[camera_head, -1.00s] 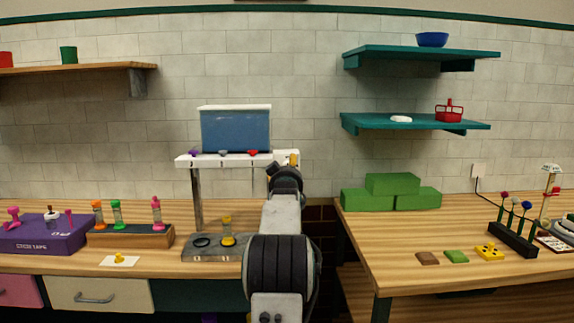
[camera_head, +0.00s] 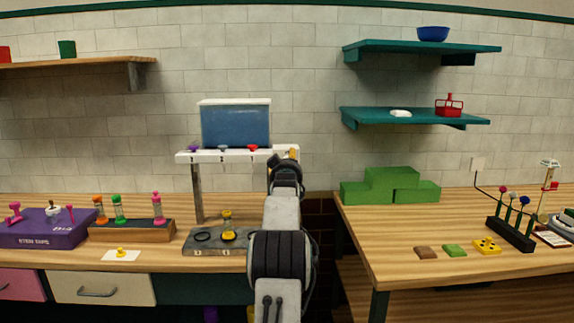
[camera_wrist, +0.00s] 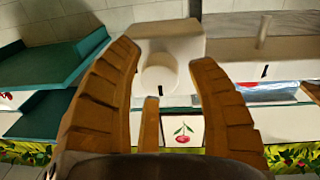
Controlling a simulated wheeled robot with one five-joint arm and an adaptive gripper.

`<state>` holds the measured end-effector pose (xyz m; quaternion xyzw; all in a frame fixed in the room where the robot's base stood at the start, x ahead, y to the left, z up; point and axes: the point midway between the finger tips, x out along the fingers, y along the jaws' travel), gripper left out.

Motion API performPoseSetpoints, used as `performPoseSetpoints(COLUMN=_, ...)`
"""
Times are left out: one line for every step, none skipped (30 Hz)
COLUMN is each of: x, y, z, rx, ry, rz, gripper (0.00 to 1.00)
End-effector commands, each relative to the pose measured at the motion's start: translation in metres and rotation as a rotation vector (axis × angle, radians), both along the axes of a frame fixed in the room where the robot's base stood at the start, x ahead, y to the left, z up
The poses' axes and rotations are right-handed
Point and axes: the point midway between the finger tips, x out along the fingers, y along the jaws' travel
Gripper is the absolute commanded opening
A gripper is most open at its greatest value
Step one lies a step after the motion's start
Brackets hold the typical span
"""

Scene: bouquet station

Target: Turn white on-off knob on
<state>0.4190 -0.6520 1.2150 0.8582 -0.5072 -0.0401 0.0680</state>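In the wrist view a short white round knob (camera_wrist: 160,73) sticks out from a white block (camera_wrist: 165,40). My gripper (camera_wrist: 164,58) is open, with one tan finger on each side of the knob. Gaps show between the fingers and the knob, so no grip is visible. In the head view my gripper (camera_head: 292,157) is at the right end of the white rack (camera_head: 184,157) and hides the knob there. I cannot tell the knob's on-off setting.
The rack holds a blue tank (camera_head: 235,125) and has purple, grey and red knobs (camera_head: 252,147) along its front. A grey tray (camera_head: 208,248) with a yellow item stands below. Teal shelves (camera_head: 420,118) and green blocks (camera_head: 390,188) are to the right.

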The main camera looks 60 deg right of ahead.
Motion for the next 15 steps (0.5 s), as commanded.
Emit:
performPoseSetpoints(x=0.0000, y=0.0001, z=0.0000, rx=0.000, ry=0.000, rz=0.000, gripper=0.47)
performPoseSetpoints(x=0.0000, y=0.0001, z=0.0000, rx=0.000, ry=0.000, rz=0.000, gripper=0.44)
performPoseSetpoints(x=0.0000, y=0.0001, z=0.0001, rx=0.000, ry=0.000, rz=0.000, gripper=0.41)
performPoseSetpoints(x=0.0000, y=0.0001, z=0.0001, rx=0.000, ry=0.000, rz=0.000, gripper=0.38)
performPoseSetpoints(x=0.0000, y=0.0001, z=0.0001, rx=0.000, ry=0.000, rz=0.000, gripper=0.35)
performPoseSetpoints(x=0.0000, y=0.0001, z=0.0001, rx=0.000, ry=0.000, rz=0.000, gripper=0.32)
performPoseSetpoints(x=0.0000, y=0.0001, z=0.0001, rx=0.000, ry=0.000, rz=0.000, gripper=0.29)
performPoseSetpoints(x=0.0000, y=0.0001, z=0.0001, rx=0.000, ry=0.000, rz=0.000, gripper=0.26)
performPoseSetpoints(x=0.0000, y=0.0001, z=0.0002, rx=0.000, ry=0.000, rz=0.000, gripper=0.23)
performPoseSetpoints(x=0.0000, y=0.0001, z=0.0002, rx=0.000, ry=0.000, rz=0.000, gripper=0.20)
performPoseSetpoints(x=0.0000, y=0.0001, z=0.0002, rx=0.000, ry=0.000, rz=0.000, gripper=0.17)
performPoseSetpoints(x=-0.0001, y=0.0002, z=0.0003, rx=0.000, ry=0.000, rz=0.000, gripper=0.14)
performPoseSetpoints(x=-0.0001, y=0.0002, z=0.0003, rx=0.000, ry=0.000, rz=0.000, gripper=0.11)
performPoseSetpoints(x=0.0000, y=0.0001, z=0.0004, rx=-0.001, ry=0.000, rz=0.000, gripper=0.09)
performPoseSetpoints(x=0.0000, y=0.0002, z=0.0005, rx=-0.001, ry=0.000, rz=0.000, gripper=0.05)
